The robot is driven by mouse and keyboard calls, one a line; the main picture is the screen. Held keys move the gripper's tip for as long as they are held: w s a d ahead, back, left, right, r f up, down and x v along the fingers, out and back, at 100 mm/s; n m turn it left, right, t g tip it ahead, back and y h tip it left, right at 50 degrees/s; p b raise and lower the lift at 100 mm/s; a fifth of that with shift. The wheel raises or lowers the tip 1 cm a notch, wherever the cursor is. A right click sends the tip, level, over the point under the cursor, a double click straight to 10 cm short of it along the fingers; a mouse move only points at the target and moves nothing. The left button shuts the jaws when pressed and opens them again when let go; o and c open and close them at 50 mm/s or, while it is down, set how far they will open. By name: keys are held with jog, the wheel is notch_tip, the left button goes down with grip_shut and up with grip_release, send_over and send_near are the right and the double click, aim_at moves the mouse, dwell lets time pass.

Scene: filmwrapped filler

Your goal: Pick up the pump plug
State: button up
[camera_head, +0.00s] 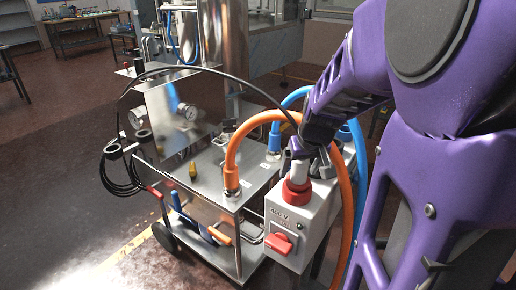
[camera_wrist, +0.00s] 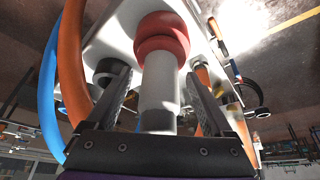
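The pump plug (camera_head: 299,168) is a pale grey cylinder with a red collar (camera_head: 296,192). It stands upright on top of a light grey box marked 400V (camera_head: 300,222), with the collar against the box. In the wrist view the plug (camera_wrist: 160,92) runs up the middle between my two dark fingers. My gripper (camera_wrist: 157,75) is open around it, with a visible gap on each side. In the head view my gripper (camera_head: 315,160) is at the plug's upper part and hides its top.
The box has a red switch (camera_head: 281,243) on its front. An orange hose (camera_head: 234,150) and a blue hose (camera_head: 295,97) arch close beside the plug. A steel cart (camera_head: 205,180) with gauges stands to the left, with a black cable (camera_head: 220,72) looping over it. Open floor lies at left.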

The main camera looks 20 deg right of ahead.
grip_shut()
jog(key=shift+r, duration=0.1)
dwell(0.3)
